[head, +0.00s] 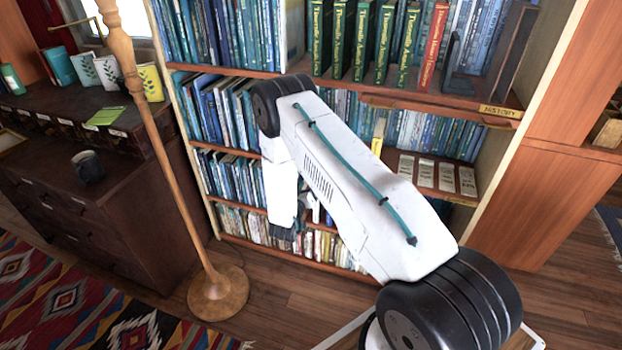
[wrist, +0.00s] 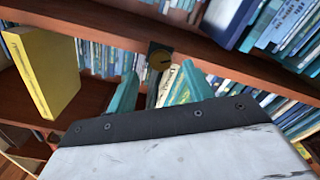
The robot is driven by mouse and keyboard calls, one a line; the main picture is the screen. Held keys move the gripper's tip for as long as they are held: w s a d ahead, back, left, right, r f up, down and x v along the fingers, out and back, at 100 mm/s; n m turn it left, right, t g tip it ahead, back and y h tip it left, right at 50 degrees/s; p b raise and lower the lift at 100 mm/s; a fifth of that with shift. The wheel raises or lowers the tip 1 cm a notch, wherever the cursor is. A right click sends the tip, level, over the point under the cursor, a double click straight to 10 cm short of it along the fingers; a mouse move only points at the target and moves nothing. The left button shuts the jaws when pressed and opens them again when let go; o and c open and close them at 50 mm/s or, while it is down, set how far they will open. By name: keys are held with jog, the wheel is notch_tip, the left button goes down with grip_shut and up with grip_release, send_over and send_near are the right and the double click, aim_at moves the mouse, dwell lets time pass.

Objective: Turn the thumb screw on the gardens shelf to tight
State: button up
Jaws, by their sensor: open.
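A round brass thumb screw (wrist: 160,59) on a dark plate sits on the front of a wooden shelf edge in the wrist view. A slot line shows on its face; I cannot tell how tight it is. My gripper (wrist: 155,88) has its two teal fingers apart, one lower left and one lower right of the screw. The gap between them looks empty, and whether they touch the screw cannot be told. In the head view my white arm hides the screw and most of the gripper. No gardens label is readable.
A yellow book (wrist: 44,72) stands close on the left in the wrist view. Blue books (wrist: 228,20) fill the shelf above. In the head view, a shelf labelled HISTORY (head: 500,111) holds green books, and a wooden lamp pole (head: 165,150) stands left of my arm.

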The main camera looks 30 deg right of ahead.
jog(key=shift+x, duration=2.25)
jog(key=c, duration=1)
jog(key=shift+o, duration=0.2)
jog(key=shift+m, duration=0.3)
jog(key=m, duration=2.3)
jog(key=shift+a, duration=0.15)
jog(key=shift+m, duration=0.3)
